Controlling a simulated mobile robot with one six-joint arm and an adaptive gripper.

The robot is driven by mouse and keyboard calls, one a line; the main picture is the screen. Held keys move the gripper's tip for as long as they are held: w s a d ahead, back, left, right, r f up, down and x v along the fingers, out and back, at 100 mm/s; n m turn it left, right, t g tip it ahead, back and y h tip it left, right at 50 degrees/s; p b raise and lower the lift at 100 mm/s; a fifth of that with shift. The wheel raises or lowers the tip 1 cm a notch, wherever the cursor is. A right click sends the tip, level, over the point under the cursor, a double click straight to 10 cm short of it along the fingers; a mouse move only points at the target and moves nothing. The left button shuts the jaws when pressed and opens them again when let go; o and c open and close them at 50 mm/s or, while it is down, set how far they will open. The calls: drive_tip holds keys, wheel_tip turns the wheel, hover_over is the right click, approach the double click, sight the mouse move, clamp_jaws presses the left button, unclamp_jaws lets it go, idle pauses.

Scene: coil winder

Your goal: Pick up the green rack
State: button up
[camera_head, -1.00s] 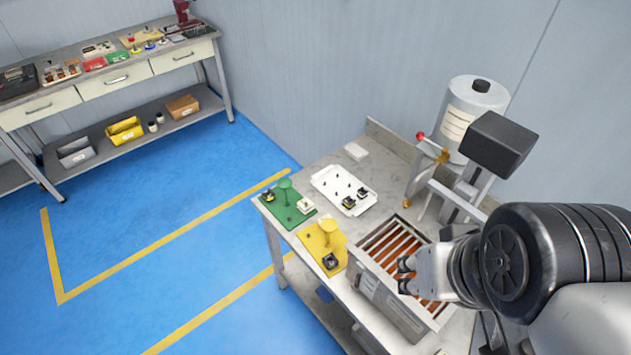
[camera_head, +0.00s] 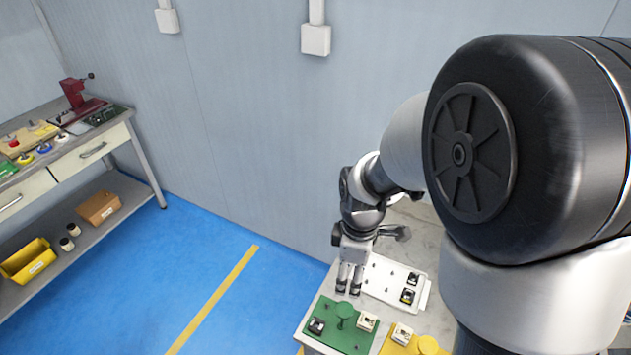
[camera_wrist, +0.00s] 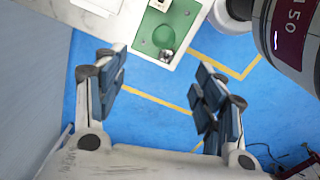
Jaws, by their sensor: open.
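The green rack (camera_head: 345,342) is a flat green board with a round green knob on a stem, lying on the table's near left corner. A black part and a cream part sit on it. In the wrist view the green rack (camera_wrist: 182,22) shows at the top, with its round knob seen from above. My gripper (camera_head: 348,288) points down, just behind the rack and left of the white tray (camera_head: 383,262). In the wrist view my gripper (camera_wrist: 160,75) is open, with nothing between its fingers and blue floor beyond them.
A yellow rack (camera_head: 428,345) with its own knob and a cream part sits right of the green one. The white tray holds several small parts. My large arm link covers the right of the head view. A workbench (camera_head: 60,170) stands at the left. Blue floor lies between.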

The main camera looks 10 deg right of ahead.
sight(344, 309)
drive_tip(key=shift+n, duration=0.7)
drive_tip(key=f+b, duration=0.1)
drive_tip(key=f, duration=0.4)
drive_tip(key=f+b, duration=0.1)
drive_tip(key=f, duration=0.4)
drive_tip(key=f+b, duration=0.2)
drive_tip(key=f, duration=0.2)
drive_tip(key=shift+w+f, duration=0.25)
drive_tip(key=shift+f, duration=0.15)
drive_tip(key=f, duration=0.1)
drive_tip(key=f+b, duration=0.1)
drive_tip(key=f, duration=0.1)
drive_tip(key=f+b, duration=0.1)
drive_tip(key=f, duration=0.1)
drive_tip(key=shift+s+a+f, duration=0.15)
drive_tip(key=shift+s, duration=0.15)
drive_tip(key=shift+c, duration=0.4)
clamp_jaws()
